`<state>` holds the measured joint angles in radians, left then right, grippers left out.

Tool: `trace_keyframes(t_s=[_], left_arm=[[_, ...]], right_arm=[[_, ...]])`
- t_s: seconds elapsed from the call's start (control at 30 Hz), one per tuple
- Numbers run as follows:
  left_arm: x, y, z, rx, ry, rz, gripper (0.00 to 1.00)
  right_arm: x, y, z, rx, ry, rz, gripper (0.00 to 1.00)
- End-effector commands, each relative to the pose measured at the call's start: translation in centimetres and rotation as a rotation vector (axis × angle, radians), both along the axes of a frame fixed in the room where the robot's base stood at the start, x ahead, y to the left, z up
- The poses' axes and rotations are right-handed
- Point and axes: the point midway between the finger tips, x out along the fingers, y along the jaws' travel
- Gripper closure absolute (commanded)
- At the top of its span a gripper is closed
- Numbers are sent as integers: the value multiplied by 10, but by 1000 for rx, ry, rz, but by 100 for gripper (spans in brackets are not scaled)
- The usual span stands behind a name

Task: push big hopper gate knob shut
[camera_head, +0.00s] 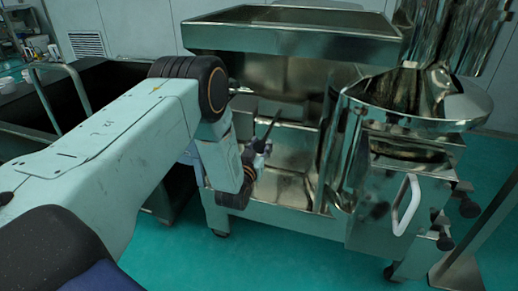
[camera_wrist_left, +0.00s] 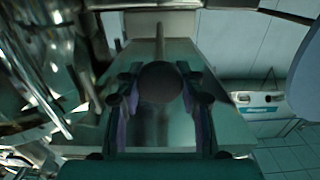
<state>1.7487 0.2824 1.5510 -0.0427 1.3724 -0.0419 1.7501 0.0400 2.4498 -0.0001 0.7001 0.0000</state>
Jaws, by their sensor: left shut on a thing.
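The dark round hopper gate knob (camera_wrist_left: 160,83) sits between the fingers of my left gripper in the left wrist view. A thin rod (camera_wrist_left: 160,42) runs from the knob toward the metal body beyond. In the head view my left gripper (camera_head: 260,148) is low in front of the steel machine, shut on the knob. The fingers hide the knob in the head view. I cannot tell how far the gate is open. My right gripper is not in view.
The big rectangular steel hopper (camera_head: 295,37) stands above and behind my left gripper. A dark tank (camera_head: 90,90) stands behind my left arm. Green floor is open in front.

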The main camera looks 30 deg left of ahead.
Motion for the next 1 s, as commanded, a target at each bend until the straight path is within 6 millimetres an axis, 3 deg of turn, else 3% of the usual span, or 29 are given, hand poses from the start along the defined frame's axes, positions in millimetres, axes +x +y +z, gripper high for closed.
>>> trace_keyframes(t_s=[0.27, 0.3, 0.57, 1.0], left_arm=[[1, 0, 6, 1, -13, 1, 100], [1, 0, 6, 1, -13, 1, 63], [-1, 0, 4, 1, -9, 1, 41], [-7, -2, 2, 0, -6, 0, 39]], right_arm=[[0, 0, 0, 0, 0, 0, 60], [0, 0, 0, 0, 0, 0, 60], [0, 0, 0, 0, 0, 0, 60], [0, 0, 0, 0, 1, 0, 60]])
